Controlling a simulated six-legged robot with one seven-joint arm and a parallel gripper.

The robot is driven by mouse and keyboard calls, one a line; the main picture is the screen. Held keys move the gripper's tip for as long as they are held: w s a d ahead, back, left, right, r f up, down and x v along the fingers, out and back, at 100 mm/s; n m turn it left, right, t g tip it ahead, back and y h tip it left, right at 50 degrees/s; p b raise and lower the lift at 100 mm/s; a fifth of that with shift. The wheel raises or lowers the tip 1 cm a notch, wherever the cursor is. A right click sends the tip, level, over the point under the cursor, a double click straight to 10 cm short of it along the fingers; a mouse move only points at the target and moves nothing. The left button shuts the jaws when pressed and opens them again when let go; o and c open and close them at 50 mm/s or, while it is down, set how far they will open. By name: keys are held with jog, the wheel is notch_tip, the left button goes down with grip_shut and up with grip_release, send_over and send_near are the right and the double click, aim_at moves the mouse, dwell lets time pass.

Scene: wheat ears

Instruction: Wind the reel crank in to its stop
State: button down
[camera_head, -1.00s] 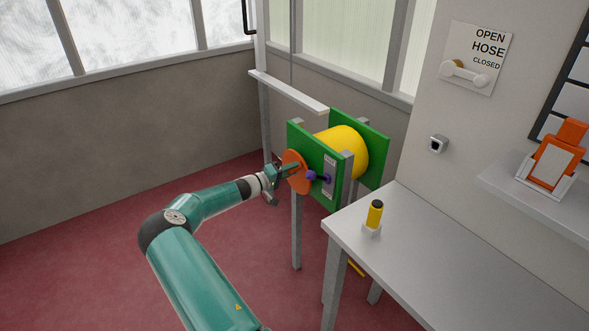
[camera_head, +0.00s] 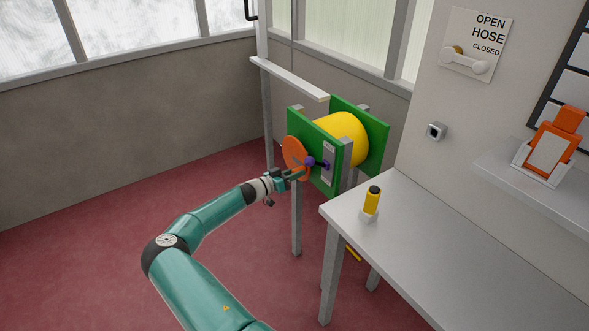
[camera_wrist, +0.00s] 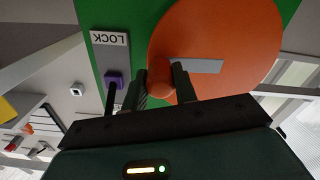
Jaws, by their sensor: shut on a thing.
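The reel has a yellow drum (camera_head: 343,136) between green side plates (camera_head: 297,124). Its crank is an orange disc (camera_head: 293,152) on the near plate; the disc fills the upper right of the wrist view (camera_wrist: 235,35), with a grey bar (camera_wrist: 205,66) on its face. My gripper (camera_head: 299,174) is at the disc's lower edge. In the wrist view, my gripper (camera_wrist: 161,85) is shut on the disc's orange knob (camera_wrist: 159,86), with a finger on either side. The drum is not visible in the wrist view.
A lock lever with a purple grip (camera_head: 309,161) stands beside the disc, close to my fingers; a LOCK label (camera_wrist: 109,38) shows near it. A grey bench (camera_head: 430,240) with a yellow-black item (camera_head: 372,199) stands at right. Red floor left of the reel is clear.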

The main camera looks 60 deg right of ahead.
jog(key=shift+w+d+f+m, duration=0.2)
jog(key=shift+f+m, duration=0.6)
jog(key=shift+m, duration=0.55)
jog(key=shift+w+d+f+m, duration=0.1)
jog(key=shift+w+f+m, duration=0.15)
jog(key=shift+f+m, duration=0.85)
jog(key=shift+w+d+f+m, duration=0.1)
jog(key=shift+w+f+m, duration=0.3)
jog(key=shift+m, duration=1.15)
jog(key=shift+s+f, duration=0.1)
jog(key=shift+f, duration=0.1)
jog(key=c, duration=1.1)
grip_release()
jog(key=v, duration=1.3)
jog(key=shift+a, duration=0.35)
